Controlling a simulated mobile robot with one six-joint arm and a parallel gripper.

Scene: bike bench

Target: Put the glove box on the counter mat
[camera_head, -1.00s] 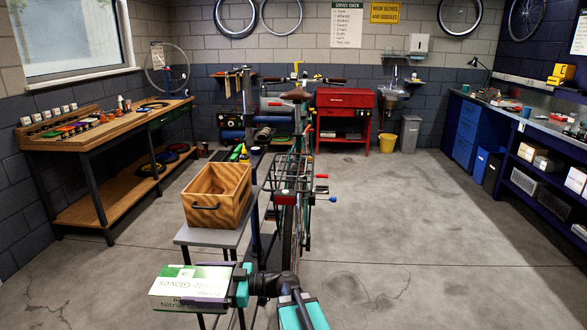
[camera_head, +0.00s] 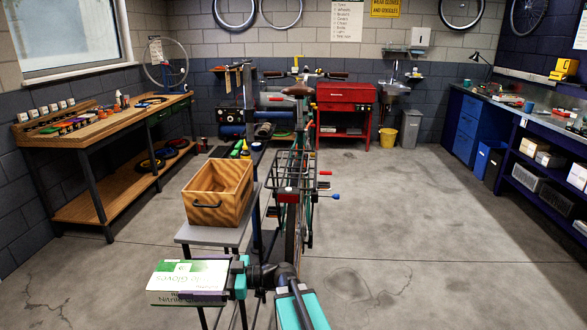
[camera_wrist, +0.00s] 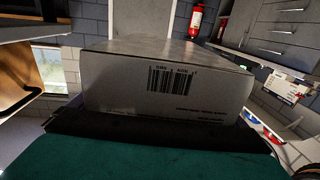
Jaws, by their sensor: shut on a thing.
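The glove box (camera_head: 186,279) is white and green with "Nitrile Gloves" lettering. It shows at the bottom left of the head view, in front of a small grey stand. My gripper (camera_head: 236,280) is shut on its right end and holds it in the air. In the wrist view, the glove box (camera_wrist: 165,85) fills the middle, showing a grey face with a barcode above the dark finger edge. The counter (camera_head: 545,122) runs along the right wall. I cannot make out the counter mat on it.
A wooden crate (camera_head: 218,193) sits on the grey stand (camera_head: 203,236) just beyond the box. A bicycle (camera_head: 293,200) on a repair stand is ahead. A wooden workbench (camera_head: 105,126) lines the left wall. The floor (camera_head: 400,220) right of the bicycle is clear.

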